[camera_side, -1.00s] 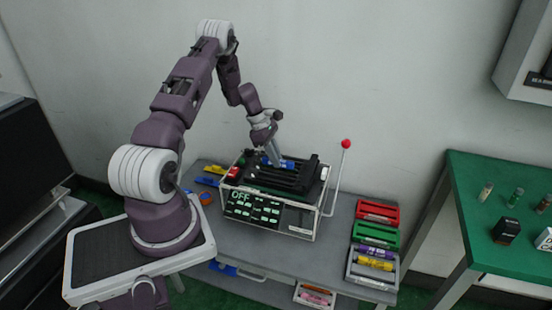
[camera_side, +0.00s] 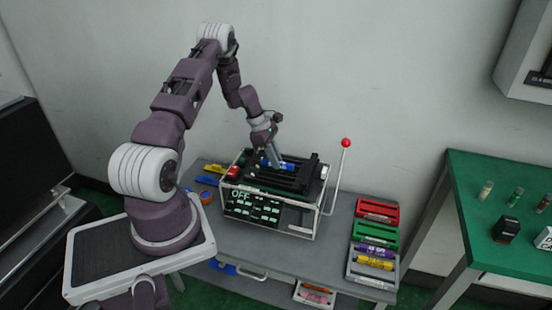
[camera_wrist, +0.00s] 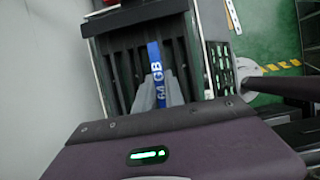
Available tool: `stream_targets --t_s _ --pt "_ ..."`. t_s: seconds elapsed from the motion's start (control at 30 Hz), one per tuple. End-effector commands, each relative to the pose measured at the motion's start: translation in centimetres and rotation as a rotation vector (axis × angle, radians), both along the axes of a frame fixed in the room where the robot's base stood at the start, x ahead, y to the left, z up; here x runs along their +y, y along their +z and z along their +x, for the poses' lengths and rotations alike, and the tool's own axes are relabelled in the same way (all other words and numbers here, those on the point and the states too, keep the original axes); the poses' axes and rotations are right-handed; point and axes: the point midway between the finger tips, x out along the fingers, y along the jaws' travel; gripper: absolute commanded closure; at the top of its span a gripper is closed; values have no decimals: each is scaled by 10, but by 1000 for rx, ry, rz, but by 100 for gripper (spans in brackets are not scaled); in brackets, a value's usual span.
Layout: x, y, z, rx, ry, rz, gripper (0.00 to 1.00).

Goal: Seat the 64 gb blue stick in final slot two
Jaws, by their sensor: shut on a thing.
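The blue stick (camera_wrist: 157,73), lettered "64 GB" in white, is held between the grey fingers of my gripper (camera_wrist: 157,95) in the wrist view. My gripper is shut on it. In the side view the blue stick (camera_side: 286,165) is at the top of the fixture, with my gripper (camera_side: 275,162) above it. The fixture (camera_side: 270,213) has a black slotted top (camera_wrist: 125,70), and the stick lies in line with the slots there. I cannot tell how deep it sits or which slot number it is over.
A lever with a red knob (camera_side: 346,143) stands upright at the fixture's right. The fixture's panel reads "OFF". Red (camera_side: 377,209) and green (camera_side: 376,234) trays and a grey tray with purple and yellow sticks (camera_side: 374,262) lie to the right. A green table (camera_side: 500,190) is farther right.

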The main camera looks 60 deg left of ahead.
Motion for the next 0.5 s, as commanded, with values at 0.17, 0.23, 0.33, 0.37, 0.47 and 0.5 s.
stream_targets --t_s 0.17,0.23,0.33,0.37,0.47,0.5 --pt "0 -4 0 -1 0 1 100" --pt "0 -6 0 -1 0 1 100" --pt "0 -9 0 0 1 0 100" --pt "0 -10 0 0 1 0 100" --pt "0 -12 0 0 1 0 100" --pt "0 -13 0 0 1 0 100"
